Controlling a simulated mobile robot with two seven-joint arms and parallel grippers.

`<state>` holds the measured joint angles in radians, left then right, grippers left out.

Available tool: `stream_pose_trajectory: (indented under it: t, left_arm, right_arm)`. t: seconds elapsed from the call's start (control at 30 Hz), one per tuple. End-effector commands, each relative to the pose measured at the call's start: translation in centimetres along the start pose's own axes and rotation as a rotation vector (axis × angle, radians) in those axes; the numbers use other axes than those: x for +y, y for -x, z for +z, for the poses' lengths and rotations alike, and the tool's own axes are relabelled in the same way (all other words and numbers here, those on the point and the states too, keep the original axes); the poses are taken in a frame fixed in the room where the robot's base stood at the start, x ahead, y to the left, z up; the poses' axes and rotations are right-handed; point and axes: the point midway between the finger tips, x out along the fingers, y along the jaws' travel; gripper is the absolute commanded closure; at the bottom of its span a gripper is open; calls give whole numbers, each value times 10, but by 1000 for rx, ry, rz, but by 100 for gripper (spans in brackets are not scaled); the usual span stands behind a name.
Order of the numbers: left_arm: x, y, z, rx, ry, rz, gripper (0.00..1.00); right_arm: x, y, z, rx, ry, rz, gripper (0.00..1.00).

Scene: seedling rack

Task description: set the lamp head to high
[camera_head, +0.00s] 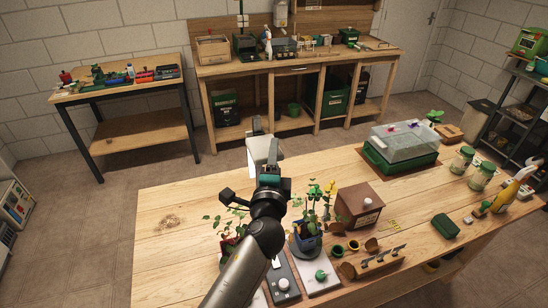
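My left arm reaches up from the bottom over the wooden table, and my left gripper (266,172) is high above it, seen from behind. A pale, box-like piece (264,150) shows just beyond the gripper; I cannot tell whether it is the lamp head or part of the gripper. The fingers are mostly hidden, so I cannot tell whether they are open. On the table under my arm are a dark plate with a white knob (283,285) and a light plate with a green knob (321,275). No lamp head can be clearly made out. My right gripper is not in view.
Potted seedlings (307,228) stand beside my arm, near a brown box (359,206). A clear-lidded green propagator (402,147), glass jars (481,176) and a yellow spray bottle (513,189) stand to the right. The table's left part (170,245) is clear.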

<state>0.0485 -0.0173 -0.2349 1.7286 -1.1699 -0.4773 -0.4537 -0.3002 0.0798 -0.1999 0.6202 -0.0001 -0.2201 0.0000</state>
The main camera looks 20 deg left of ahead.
Motion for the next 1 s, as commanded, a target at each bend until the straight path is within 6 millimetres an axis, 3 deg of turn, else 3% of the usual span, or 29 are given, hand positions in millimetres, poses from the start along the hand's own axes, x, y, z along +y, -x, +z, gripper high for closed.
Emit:
stream_pose_trajectory:
  t: [0.1, 0.47, 0.67, 1.0]
  left_arm:
    - [0, 0, 0, 0, 0, 0, 40]
    - [3, 6, 0, 1, 0, 5, 40]
    - [5, 33, 0, 0, 1, 8, 40]
    - [5, 96, 0, 0, 2, 6, 40]
  right_arm:
    - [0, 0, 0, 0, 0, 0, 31]
    - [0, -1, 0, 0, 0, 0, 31]
    - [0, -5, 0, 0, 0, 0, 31]
    - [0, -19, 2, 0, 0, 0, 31]
